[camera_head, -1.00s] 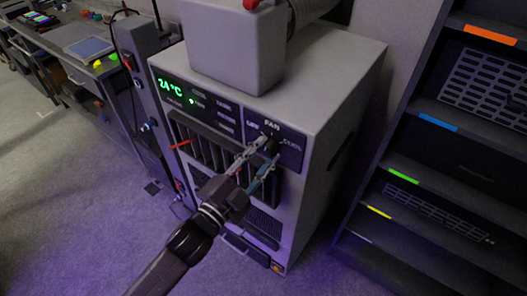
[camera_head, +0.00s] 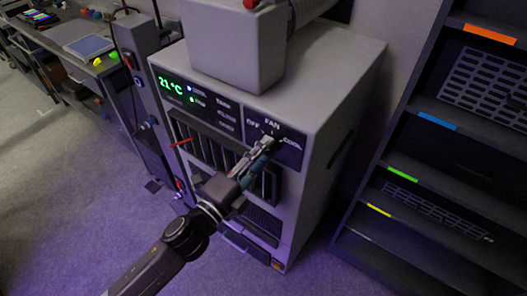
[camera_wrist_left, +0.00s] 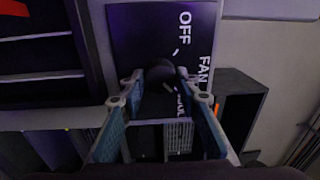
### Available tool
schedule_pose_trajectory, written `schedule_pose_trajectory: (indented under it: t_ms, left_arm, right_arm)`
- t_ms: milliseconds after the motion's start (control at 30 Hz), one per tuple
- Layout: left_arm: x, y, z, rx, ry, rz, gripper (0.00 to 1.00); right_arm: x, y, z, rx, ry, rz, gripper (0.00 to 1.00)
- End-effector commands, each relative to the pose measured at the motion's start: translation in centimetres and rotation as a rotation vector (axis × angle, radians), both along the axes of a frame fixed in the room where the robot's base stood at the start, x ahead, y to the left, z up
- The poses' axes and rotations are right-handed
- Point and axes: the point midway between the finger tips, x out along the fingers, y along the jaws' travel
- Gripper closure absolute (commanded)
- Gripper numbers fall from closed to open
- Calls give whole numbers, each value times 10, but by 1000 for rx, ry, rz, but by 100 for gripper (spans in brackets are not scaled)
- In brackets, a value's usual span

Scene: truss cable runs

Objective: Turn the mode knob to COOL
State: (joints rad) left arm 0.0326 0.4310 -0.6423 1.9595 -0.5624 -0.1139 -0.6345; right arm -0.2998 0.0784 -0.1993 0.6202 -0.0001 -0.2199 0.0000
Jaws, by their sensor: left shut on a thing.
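The mode knob is a dark round knob on the black FAN panel (camera_head: 290,151) of a grey cabinet unit. The panel reads OFF on the left, FAN at the top and COOL on the right. In the left wrist view the knob (camera_wrist_left: 161,76) sits between my left fingertips, with COOL partly hidden behind a finger. My left gripper (camera_head: 269,146) is shut on the knob, its fingers nearly one behind the other in the head view. The gripper covers most of the knob there, so I cannot tell its pointer's exact direction. My right gripper is not in view.
A green display (camera_head: 170,83) on the unit reads 21 °C, with small lit lamps beside it. A grey box (camera_head: 233,48) with a hose stands on top. A dark shelf rack (camera_head: 440,150) stands right and a workbench (camera_head: 75,70) back left. Floor is clear at the left front.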

Motion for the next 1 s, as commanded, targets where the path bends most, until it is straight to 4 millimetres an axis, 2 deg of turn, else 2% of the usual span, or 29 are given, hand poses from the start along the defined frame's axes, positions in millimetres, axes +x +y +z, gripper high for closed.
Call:
schedule_pose_trajectory:
  t_ms: [467, 500, 633, 1000]
  left_arm:
    - [0, 0, -2, 15, -6, 0, 94]
    - [0, 0, -2, 14, -6, 0, 67]
    - [0, 0, -2, 13, -6, 0, 52]
    - [-4, 3, -2, 11, -6, 1, 52]
  right_arm:
    - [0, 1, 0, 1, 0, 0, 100]
    - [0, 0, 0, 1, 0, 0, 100]
    - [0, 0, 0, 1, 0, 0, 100]
    - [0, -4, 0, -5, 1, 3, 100]
